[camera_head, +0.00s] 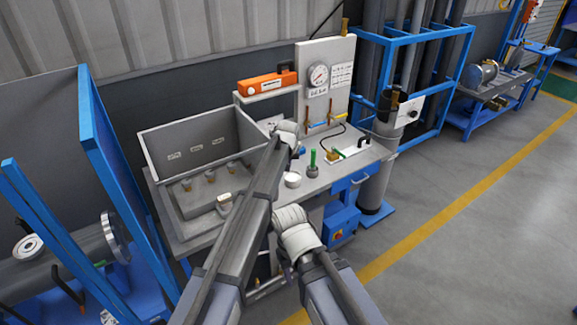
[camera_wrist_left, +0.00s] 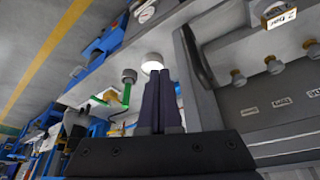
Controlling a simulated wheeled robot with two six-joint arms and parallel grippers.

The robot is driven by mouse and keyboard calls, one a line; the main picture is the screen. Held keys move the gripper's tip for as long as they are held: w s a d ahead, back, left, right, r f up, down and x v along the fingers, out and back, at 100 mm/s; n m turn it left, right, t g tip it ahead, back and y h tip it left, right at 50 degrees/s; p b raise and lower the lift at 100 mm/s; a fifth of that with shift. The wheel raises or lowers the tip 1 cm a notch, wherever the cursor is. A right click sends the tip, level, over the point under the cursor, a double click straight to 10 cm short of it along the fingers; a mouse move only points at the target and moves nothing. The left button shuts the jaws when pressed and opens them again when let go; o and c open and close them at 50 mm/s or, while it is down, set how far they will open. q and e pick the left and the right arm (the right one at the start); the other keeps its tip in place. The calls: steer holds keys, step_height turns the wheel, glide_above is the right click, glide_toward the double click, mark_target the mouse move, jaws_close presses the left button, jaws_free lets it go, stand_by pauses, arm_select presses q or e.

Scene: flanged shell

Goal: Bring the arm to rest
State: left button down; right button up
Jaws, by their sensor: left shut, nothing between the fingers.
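My left arm reaches over the workbench (camera_head: 325,180) in the head view. Its fingers are hidden or too small to make out there. In the left wrist view my left gripper (camera_wrist_left: 159,76) shows dark fingers pressed together, with nothing between them. A round white-topped piece (camera_wrist_left: 152,62) appears just beyond the fingertips; it also stands on the bench in the head view (camera_head: 292,180). I cannot tell how far it is from the fingers. My right arm is folded low in front of the bench, and its gripper fingers do not show.
A grey walled tray (camera_head: 185,135) with brass-tipped fittings fills the bench's left side. A green upright piece (camera_head: 313,158), an orange case (camera_head: 267,83) on a shelf and a gauge panel (camera_head: 325,80) stand near the arm. A blue frame (camera_head: 105,150) is at left; floor is open at right.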

arm_select(q)
steer(key=s+a+f+g, duration=0.1)
steer(key=s+a, duration=0.7)
steer(key=s, duration=0.4)
steer(key=s+a+g, duration=0.1)
steer(key=s+a, duration=0.6)
steer(key=s, duration=0.5)
steer(key=s+a+f+g, duration=0.1)
steer(key=s+a, duration=0.7)
steer(key=s, duration=0.5)
steer(key=s+d+f+m+g+y+b, duration=0.1)
steer(key=s+d+f+m+b, duration=0.2)
steer(key=s+d+f+b, duration=0.3)
steer(key=d+f+b, duration=0.4)
steer(key=shift+d+m+b, duration=0.3)
steer(key=shift+d+b, duration=0.05)
steer(key=shift+d, duration=0.05)
steer(key=shift+s, duration=0.1)
